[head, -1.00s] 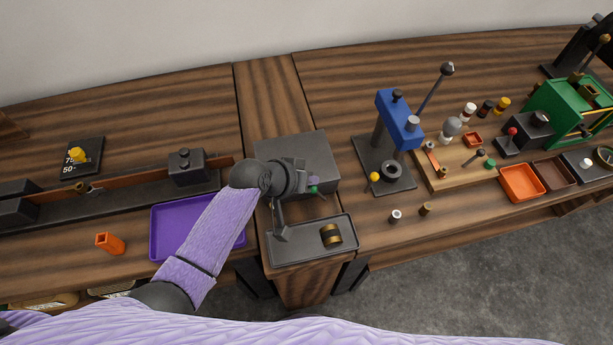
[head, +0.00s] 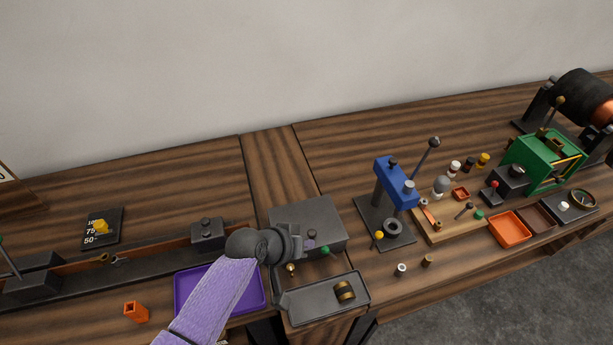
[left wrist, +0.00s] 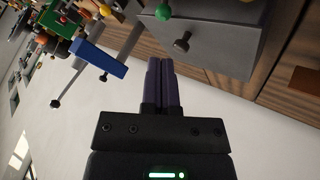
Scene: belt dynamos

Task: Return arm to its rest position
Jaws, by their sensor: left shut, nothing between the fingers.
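My left gripper (head: 309,238) is in the head view, in front of the grey box (head: 325,225) and above the back edge of the dark tray (head: 312,308). Its forearm comes in from the bottom left. In the left wrist view its two dark purple fingers (left wrist: 162,85) lie together with nothing between them. The grey box is just beyond them there, with a green knob (left wrist: 163,12) and a dark knob (left wrist: 182,42). I cannot tell whether the fingers touch the box. My right gripper is in neither view.
A brass-and-black cylinder (head: 344,291) lies on the dark tray. A purple tray (head: 252,299) lies partly behind my forearm. A blue press (head: 396,182) stands to the right, an orange block (head: 136,312) to the left. The wood behind the box is clear.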

